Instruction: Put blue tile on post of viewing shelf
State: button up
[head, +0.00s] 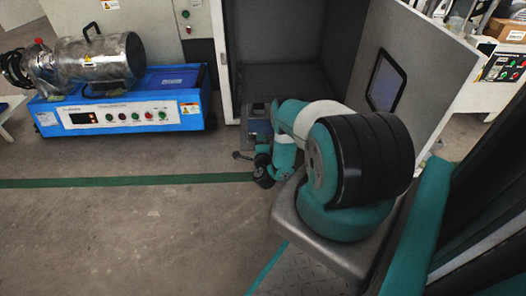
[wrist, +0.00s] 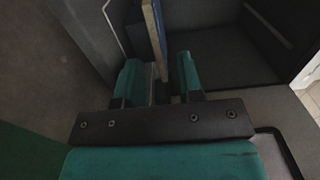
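In the wrist view a thin flat panel, seen nearly edge-on with a blue face and a tan edge, looks like the blue tile (wrist: 159,32). It stands upright and runs out of the top of the picture. My gripper (wrist: 160,75) has its two teal fingers apart, one on each side of the tile's lower end. Narrow gaps show between fingers and tile. In the head view my gripper (head: 264,172) is low, in front of a grey cabinet. I cannot make out the shelf post.
The open cabinet (head: 290,88) has its door (head: 412,62) swung out at right, with a dark window. A blue machine (head: 125,103) with a metal cylinder (head: 95,62) stands at left. The floor (head: 120,225) in front is clear, with a green stripe.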

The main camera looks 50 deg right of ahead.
jog(key=p+v, duration=0.8)
jog(key=v, duration=0.1)
jog(key=w+a+r+n+t+y, duration=0.2)
jog(key=w+a+r+n+y, duration=0.15)
jog(key=w+r, duration=0.35)
jog(key=w+a+r+n+t+y, duration=0.2)
jog(key=w+r+n+y, duration=0.3)
jog(key=w, duration=0.5)
jog(key=w+a+r+n+t+y, duration=0.1)
jog(key=w+a+r+n+y, duration=0.25)
jog(key=w+r, duration=0.35)
jog(key=w+a+r+n+g+y, duration=0.2)
jog(key=a+r+n+y, duration=0.25)
jog(key=a+r, duration=0.5)
jog(key=w+a+r+n+g+y, duration=0.2)
jog(key=a+r+n+y, duration=0.3)
jog(key=a+r, duration=0.4)
jog(key=s+a+r+n+g, duration=0.75)
jog(key=s+a+r, duration=0.55)
jog(key=s+r, duration=0.25)
jog(key=s+r+n+g+h, duration=0.2)
jog(key=s+n, duration=0.1)
jog(key=s, duration=1.1)
jog(key=s+d+r+n+g+h, duration=0.1)
jog(key=s+r+n+g, duration=0.1)
jog(key=s, duration=1.3)
jog(key=shift+s+n+g+h+p, duration=0.15)
jog(key=shift+n+g+h+p, duration=0.25)
jog(key=shift+g, duration=0.25)
